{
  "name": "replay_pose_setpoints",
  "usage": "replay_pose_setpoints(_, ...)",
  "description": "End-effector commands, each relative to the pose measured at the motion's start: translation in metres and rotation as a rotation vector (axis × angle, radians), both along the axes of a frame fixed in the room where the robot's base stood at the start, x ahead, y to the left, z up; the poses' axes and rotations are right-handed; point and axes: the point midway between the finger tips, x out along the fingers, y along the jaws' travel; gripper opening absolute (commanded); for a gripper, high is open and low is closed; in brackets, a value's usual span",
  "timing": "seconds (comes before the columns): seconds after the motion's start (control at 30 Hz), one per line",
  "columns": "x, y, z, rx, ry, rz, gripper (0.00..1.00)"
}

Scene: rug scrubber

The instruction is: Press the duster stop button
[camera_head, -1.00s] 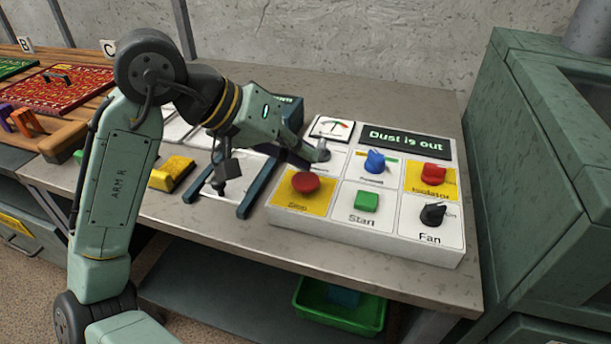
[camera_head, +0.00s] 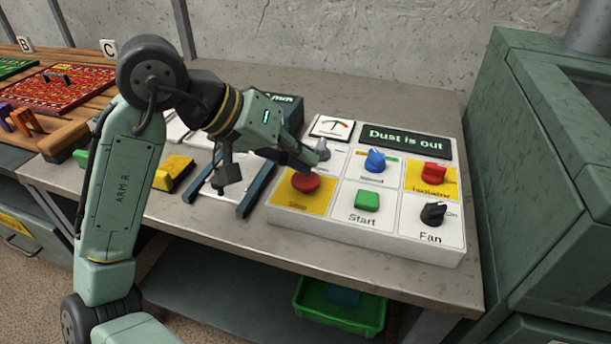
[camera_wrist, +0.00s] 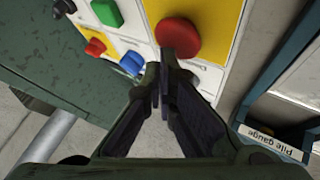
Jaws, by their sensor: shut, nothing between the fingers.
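The duster stop button is a red mushroom button (camera_head: 305,183) on a yellow plate at the near left of the white control panel (camera_head: 365,245). The panel's display (camera_head: 405,140) reads "Dust is out".
A grey knob (camera_head: 322,150) stands close behind my fingertips. The panel also has a green Start button (camera_head: 367,201), a blue knob (camera_head: 375,162), a red knob (camera_head: 434,174) and a black Fan knob (camera_head: 433,213). A yellow block (camera_head: 174,173) lies left, and a green machine (camera_head: 545,190) stands right.

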Motion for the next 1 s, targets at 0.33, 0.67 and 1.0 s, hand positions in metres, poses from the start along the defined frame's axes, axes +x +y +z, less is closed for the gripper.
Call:
replay_pose_setpoints(0.33, 0.0001, 0.0, -0.0004, 0.0, 0.0, 0.0, 0.0)
replay_pose_setpoints(0.67, 0.0002, 0.0001, -0.0044, 0.0, 0.0, 0.0, 0.0)
replay_pose_setpoints(1.0, 0.0002, 0.0002, -0.0087, 0.0, 0.0, 0.0, 0.0)
